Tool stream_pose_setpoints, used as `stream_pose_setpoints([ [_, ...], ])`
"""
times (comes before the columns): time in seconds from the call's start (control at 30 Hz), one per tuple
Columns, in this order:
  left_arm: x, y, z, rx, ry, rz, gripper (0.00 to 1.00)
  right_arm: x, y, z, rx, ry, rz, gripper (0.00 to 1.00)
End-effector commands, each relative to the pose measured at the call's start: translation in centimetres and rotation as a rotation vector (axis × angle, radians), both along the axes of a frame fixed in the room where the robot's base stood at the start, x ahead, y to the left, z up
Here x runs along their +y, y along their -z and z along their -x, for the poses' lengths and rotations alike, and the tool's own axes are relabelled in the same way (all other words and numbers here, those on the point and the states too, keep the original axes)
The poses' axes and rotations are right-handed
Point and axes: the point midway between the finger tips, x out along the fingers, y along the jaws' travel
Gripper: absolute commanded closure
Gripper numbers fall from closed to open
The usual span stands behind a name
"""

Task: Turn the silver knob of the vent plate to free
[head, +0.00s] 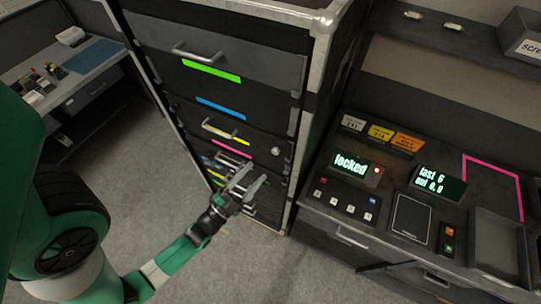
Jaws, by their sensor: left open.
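A small round silver knob (275,151) shows on the dark front of the drawer cabinet, just above and right of my left gripper. No vent plate is clear around it, and I cannot tell which way the knob is turned. My left gripper (251,179) is open in front of the lower drawers, with its fingers pointing up and right. It appears apart from the knob. My right gripper is not in the view.
The cabinet (235,62) has several drawers with bar handles and coloured strips. A console (390,215) at the right has a display reading "locked" (350,164) with a red light. A desk (85,75) stands at the far left. Grey floor (190,270) is clear between.

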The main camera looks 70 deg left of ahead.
Motion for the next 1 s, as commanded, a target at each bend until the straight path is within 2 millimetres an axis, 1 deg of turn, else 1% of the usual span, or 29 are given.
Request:
stream_pose_setpoints([
  [0.03,0.5,-0.8,-1.1,-0.006,0.003,-0.003,0.41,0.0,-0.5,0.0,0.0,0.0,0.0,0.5],
  [0.1,1.3,-1.2,-2.5,-0.005,0.002,-0.003,0.41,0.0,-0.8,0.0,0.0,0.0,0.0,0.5],
  [0.2,2.2,-1.7,-4.2,-0.005,0.001,-0.002,0.41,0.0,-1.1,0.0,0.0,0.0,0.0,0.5],
  [0.3,2.9,-1.9,-5.5,-0.002,0.001,-0.001,0.41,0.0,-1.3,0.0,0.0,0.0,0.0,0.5],
  [0.47,3.4,-2.1,-6.4,-0.001,0.001,0.0,0.41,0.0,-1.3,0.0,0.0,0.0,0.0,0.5],
  [0.67,3.4,-2.1,-6.5,0.0,0.0,0.001,0.41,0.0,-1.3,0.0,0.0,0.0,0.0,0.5],
  [0.7,3.4,-2.1,-6.5,0.0,0.0,0.001,0.43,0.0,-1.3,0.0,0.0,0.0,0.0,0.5],
  [0.87,3.4,-2.1,-6.5,0.0,0.0,0.0,0.72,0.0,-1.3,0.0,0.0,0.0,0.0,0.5],
  [1.0,3.4,-2.1,-6.5,0.0,0.0,0.001,0.97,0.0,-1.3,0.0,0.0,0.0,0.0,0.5],
])
